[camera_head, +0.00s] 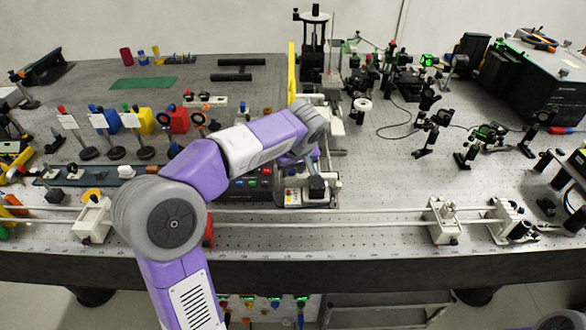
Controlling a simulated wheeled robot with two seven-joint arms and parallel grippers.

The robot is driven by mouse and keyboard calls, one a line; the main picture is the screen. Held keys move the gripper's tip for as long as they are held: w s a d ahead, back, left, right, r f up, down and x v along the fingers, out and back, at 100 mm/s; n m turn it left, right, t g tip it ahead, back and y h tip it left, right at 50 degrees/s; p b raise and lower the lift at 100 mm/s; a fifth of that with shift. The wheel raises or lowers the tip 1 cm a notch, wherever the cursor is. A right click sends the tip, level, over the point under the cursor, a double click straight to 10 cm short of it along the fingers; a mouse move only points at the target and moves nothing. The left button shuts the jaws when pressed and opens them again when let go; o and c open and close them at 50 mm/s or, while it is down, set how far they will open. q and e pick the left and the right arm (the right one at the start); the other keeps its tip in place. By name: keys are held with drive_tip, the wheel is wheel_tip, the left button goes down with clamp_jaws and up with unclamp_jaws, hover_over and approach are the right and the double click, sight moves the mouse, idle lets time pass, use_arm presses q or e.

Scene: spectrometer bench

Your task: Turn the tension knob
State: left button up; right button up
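My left arm comes in from the lower left and bends over the bench. Its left gripper (316,187) points down at a small white-framed device (293,196) near the middle of the bench. The gripper's dark finger end is small, and I cannot tell whether it is open or shut, or whether it touches anything. I cannot make out the tension knob for certain; it may be hidden by the hand or too small to see. My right gripper is not in view.
A long rail (330,222) runs along the front edge, with a white carriage (442,222) on the right and a white end block (92,220) on the left. Optics mounts (435,130) crowd the right. Coloured blocks (178,120) stand left. Bare bench (385,180) lies right of the gripper.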

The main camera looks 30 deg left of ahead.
use_arm(q)
clamp_jaws()
drive_tip(key=shift+m+t, duration=0.3)
drive_tip(key=shift+m, duration=0.6)
unclamp_jaws()
drive_tip(key=shift+r, duration=0.1)
drive_tip(key=p+v, duration=0.3)
drive_tip(key=v, duration=0.4)
drive_tip(key=shift+r, duration=0.25)
drive_tip(key=shift+s, duration=0.1)
